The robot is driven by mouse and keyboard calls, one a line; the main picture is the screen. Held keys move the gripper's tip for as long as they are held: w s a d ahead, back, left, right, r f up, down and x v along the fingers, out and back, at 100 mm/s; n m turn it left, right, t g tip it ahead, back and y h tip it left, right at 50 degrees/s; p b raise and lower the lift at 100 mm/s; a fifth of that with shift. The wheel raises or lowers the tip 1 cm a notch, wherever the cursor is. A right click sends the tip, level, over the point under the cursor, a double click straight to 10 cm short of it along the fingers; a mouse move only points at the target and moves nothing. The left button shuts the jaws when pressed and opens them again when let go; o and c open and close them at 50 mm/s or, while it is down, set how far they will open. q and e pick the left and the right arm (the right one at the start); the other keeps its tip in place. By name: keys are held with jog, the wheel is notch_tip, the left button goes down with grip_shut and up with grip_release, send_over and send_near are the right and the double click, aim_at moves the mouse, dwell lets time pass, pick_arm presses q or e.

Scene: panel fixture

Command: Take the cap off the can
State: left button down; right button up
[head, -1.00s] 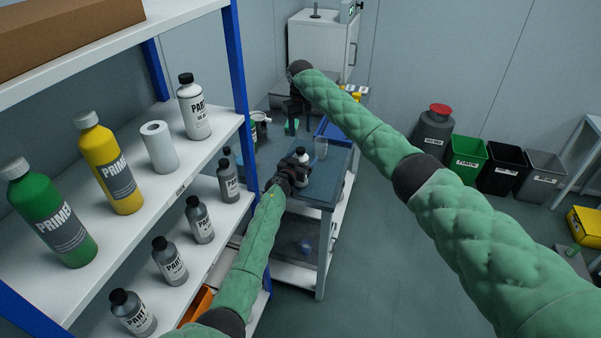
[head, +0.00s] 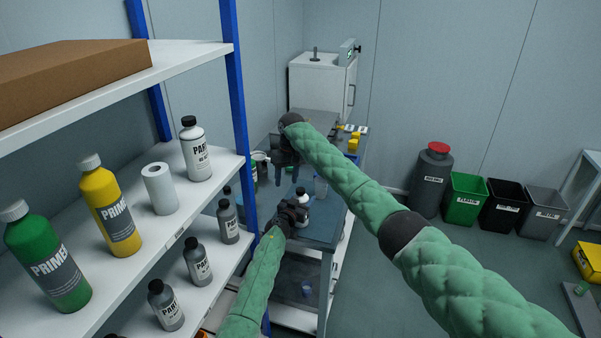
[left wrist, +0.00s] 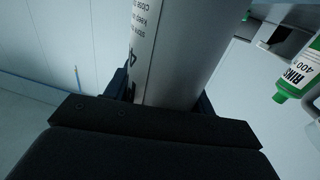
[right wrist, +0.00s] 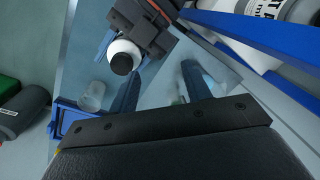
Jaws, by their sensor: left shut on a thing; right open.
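The can (head: 302,193), with a pale shoulder, is held by my left gripper (head: 297,211) above the blue-grey table. Its printed grey side (left wrist: 185,50) fills the space between the left fingers in the left wrist view. The black cap (right wrist: 122,63) is on the can and faces my right wrist camera. My right gripper (head: 290,175) is open and empty, fingers pointing down, just beyond the can in the head view. In the right wrist view the can lies past the open fingers (right wrist: 163,88), apart from them.
A shelf unit (head: 215,165) with several bottles stands close on the left. The table (head: 318,230) carries a clear cup (right wrist: 92,95) and a blue tray (right wrist: 68,119). Bins (head: 465,200) stand on the floor at right, with open floor before them.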

jog(key=a, duration=0.2)
notch_tip(320, 180, up, 3)
jog(key=m, duration=1.9)
send_over(301, 189)
jog(key=a, duration=0.2)
jog(key=shift+d+f+t, duration=0.1)
jog(key=shift+f+t, duration=0.1)
jog(key=shift+t, duration=0.1)
jog(key=m, duration=0.3)
jog(key=shift+d+h, duration=0.4)
jog(key=m, duration=0.4)
jog(key=shift+d+m, duration=0.35)
jog(key=shift+m, duration=0.05)
jog(key=m, duration=0.4)
jog(key=shift+s+f+m, duration=0.1)
jog(key=shift+f+m, duration=0.25)
jog(key=shift+m, duration=0.05)
jog(key=shift+f, duration=3.7)
jog(key=shift+c, duration=0.5)
